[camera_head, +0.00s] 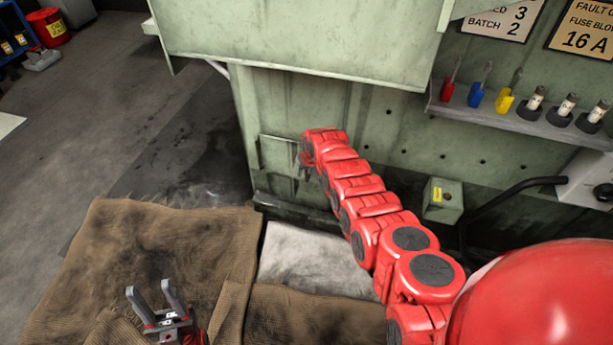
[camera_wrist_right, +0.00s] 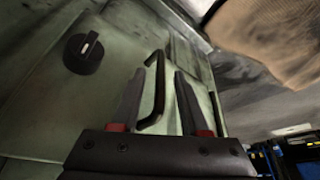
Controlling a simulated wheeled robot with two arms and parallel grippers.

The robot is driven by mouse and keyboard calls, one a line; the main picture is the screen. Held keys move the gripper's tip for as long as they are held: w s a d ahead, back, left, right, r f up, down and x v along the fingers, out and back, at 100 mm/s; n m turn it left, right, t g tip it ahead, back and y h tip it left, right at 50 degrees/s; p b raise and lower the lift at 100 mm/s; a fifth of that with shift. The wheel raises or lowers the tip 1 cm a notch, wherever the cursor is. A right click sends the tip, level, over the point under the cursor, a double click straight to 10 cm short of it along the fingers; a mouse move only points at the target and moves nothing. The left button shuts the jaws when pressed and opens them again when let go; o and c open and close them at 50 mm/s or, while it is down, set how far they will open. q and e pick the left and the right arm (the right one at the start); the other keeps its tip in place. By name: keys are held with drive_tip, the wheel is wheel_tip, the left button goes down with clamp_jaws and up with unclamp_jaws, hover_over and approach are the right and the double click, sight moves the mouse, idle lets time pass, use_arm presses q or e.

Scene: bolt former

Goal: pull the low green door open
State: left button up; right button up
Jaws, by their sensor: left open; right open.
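The low green door (camera_head: 275,152) is a small panel in the lower front of the pale green machine. It looks closed, and my right arm hides part of it. My right gripper is at the door, mostly hidden in the head view. In the right wrist view my right gripper (camera_wrist_right: 159,75) is open, with a black bar handle (camera_wrist_right: 158,85) showing between its fingers. The handle is close to the left finger; I cannot tell whether they touch. A black round knob (camera_wrist_right: 83,53) is left of the handle. My left gripper (camera_head: 153,293) is open and empty above the brown cloth.
Brown cloth (camera_head: 180,235) and a pale cloth (camera_head: 318,258) lie on the floor before the machine. A green box (camera_head: 442,200) juts from the machine front, right of my arm. A shelf (camera_head: 500,115) holds coloured tools. A red bucket (camera_head: 48,27) stands far left.

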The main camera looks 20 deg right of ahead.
drive_tip(key=shift+f, duration=0.25)
clamp_jaws()
idle(1.4)
